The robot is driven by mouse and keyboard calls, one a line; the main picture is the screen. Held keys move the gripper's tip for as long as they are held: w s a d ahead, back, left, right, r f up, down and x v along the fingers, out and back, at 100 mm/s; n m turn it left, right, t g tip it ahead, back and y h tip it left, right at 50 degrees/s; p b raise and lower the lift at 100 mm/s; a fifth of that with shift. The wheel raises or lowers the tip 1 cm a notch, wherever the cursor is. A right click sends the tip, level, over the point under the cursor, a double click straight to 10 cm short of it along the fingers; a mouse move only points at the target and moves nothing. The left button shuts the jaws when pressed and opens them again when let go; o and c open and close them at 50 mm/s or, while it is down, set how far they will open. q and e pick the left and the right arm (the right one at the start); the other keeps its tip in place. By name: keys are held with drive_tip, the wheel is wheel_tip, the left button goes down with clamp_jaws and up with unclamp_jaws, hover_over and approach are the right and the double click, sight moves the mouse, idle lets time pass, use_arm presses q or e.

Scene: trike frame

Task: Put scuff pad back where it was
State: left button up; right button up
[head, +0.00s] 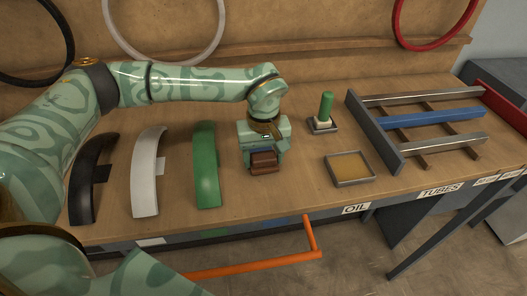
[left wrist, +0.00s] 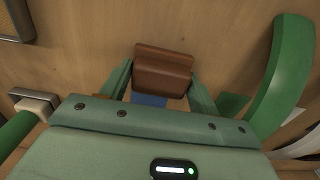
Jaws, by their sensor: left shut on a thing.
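My right gripper is not in view.
Black (head: 92,180), white (head: 147,175) and green (head: 206,170) fenders lie left of my left gripper. To its right are a shallow tray (head: 371,180), a green-handled item on a stand (head: 326,106) and a tube rack (head: 375,135). An orange bar (head: 255,264) is in front.

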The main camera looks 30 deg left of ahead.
sight(265, 153)
use_arm(q)
drive_tip(key=shift+w+d+f, duration=0.1)
drive_tip(key=shift+w+f, duration=0.1)
drive_tip(key=shift+f, duration=0.05)
drive_tip(key=shift+w, duration=0.15)
drive_tip(key=shift+f, duration=0.15)
drive_tip(key=o, duration=0.9)
drive_tip(key=shift+o, duration=0.2)
drive_tip(key=shift+r+b, duration=0.3)
drive_tip(key=shift+r, duration=0.3)
wheel_tip(265, 153, up, 11)
drive_tip(key=b, duration=0.2)
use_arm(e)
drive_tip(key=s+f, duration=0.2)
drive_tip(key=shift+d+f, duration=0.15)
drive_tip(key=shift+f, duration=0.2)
use_arm(q)
drive_tip(key=shift+r, duration=0.1)
